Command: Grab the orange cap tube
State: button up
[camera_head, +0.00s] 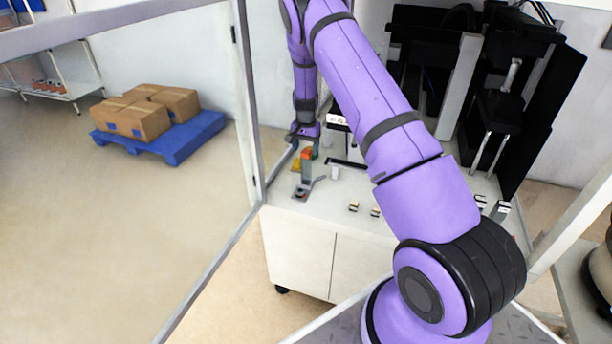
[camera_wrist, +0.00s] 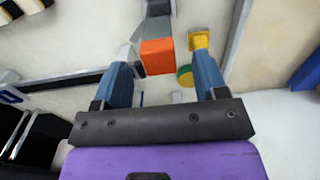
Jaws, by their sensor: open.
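In the wrist view, an orange block-like cap (camera_wrist: 157,55) sits on the end of a grey piece (camera_wrist: 158,27), near the top centre. My gripper (camera_wrist: 161,68) is open. Its two blue fingers stand on either side of the orange cap, with a visible gap to the cap on each side. In the head view, my gripper (camera_head: 305,133) is low over the white table, right above the orange cap (camera_head: 307,153). I cannot tell how far the cap lies between the fingers in depth. A tube body is not clearly visible.
A yellow piece (camera_wrist: 198,39) and a green round piece (camera_wrist: 185,75) are close to the right finger. A grey upright stand (camera_head: 306,172) is on the white table (camera_head: 335,205). A small white cylinder (camera_head: 335,172) and black machinery (camera_head: 490,90) are to the right.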

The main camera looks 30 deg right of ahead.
aim_at(306, 151)
notch_tip(306, 151, down, 4)
jog(key=shift+d+f, duration=0.1)
jog(key=shift+f, duration=0.05)
grip_shut()
dwell(0.4)
